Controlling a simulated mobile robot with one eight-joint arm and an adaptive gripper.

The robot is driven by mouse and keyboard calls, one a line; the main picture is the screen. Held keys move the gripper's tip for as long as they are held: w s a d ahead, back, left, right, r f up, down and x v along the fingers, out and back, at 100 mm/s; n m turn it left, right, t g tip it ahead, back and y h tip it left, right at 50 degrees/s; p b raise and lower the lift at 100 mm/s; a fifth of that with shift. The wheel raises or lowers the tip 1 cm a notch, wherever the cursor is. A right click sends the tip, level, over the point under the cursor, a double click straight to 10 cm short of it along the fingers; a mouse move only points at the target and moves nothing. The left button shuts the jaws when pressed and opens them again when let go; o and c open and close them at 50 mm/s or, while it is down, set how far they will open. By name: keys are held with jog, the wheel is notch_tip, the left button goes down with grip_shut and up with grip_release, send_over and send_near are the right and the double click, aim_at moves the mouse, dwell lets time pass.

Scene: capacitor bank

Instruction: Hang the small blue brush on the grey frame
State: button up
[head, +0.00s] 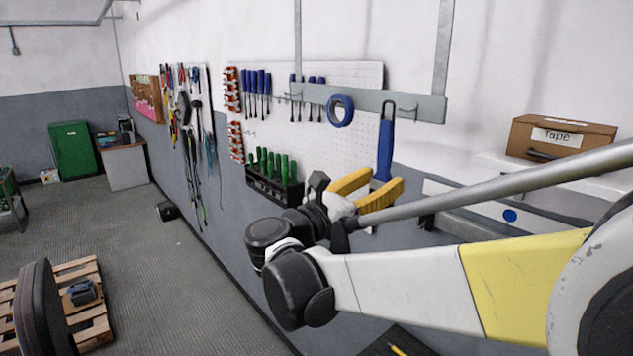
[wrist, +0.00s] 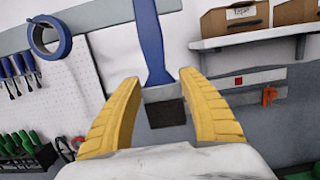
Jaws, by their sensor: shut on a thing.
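The small blue brush (head: 386,147) stands nearly upright with its handle up; its metal band and dark bristles (wrist: 167,112) show in the wrist view. My gripper (head: 386,178) has its yellow fingers on either side of the brush's lower part and is shut on it; it also shows in the wrist view (wrist: 162,79). The grey frame (head: 358,99) is a horizontal bar with uprights and small hooks. The handle's top overlaps the bar's right part, beside the right hook (head: 405,109). I cannot tell whether the handle is on a hook.
A blue tape roll (head: 340,110) hangs on the bar left of the brush. Behind is a white pegboard (head: 345,75) with screwdrivers and green-handled tools (head: 273,165). A cardboard box (head: 560,138) sits on a shelf to the right.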

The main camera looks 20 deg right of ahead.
jog(key=w+d+f+b, duration=0.1)
jog(key=w+d, duration=0.1)
jog(key=d, duration=0.3)
jog(key=shift+d+f, duration=0.2)
jog(key=shift+d, duration=0.2)
dwell(0.4)
dwell(0.5)
jog(key=o, duration=1.2)
